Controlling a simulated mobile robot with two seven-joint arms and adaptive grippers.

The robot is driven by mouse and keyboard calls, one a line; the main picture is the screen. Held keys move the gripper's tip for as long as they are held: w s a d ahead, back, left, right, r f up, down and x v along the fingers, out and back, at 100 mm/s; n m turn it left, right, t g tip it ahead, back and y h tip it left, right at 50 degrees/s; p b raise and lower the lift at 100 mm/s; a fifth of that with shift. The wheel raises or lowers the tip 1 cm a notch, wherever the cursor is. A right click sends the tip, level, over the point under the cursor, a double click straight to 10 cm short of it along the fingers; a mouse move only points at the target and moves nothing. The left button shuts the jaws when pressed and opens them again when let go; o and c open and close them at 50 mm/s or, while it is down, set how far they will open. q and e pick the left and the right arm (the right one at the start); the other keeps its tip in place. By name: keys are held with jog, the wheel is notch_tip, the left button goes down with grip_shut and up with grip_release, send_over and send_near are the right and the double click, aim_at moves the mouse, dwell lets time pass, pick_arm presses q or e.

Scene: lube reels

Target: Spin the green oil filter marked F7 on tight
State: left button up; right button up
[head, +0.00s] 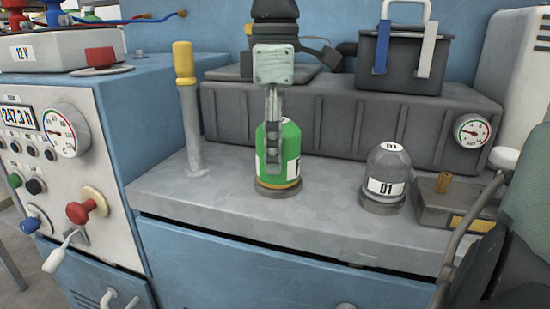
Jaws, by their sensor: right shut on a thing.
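The green oil filter (291,154) stands upright on a round dark base (277,191) on the grey worktop. Its white label is partly hidden, so I cannot read the full mark. My right gripper (273,165) comes down from above and behind, with its fingers against the filter. It is shut on the filter and covers the middle of it. Whether the filter is fully seated on the base cannot be told. My left gripper is not in view.
A yellow-topped post (188,105) stands to the left. A ribbed grey block (345,118) with a gauge (472,130) lies behind. A control panel (55,140) is at the left. The front worktop is clear.

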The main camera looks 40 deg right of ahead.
jog(key=shift+m, duration=0.4)
jog(key=o, duration=1.5)
jog(key=shift+d, duration=0.1)
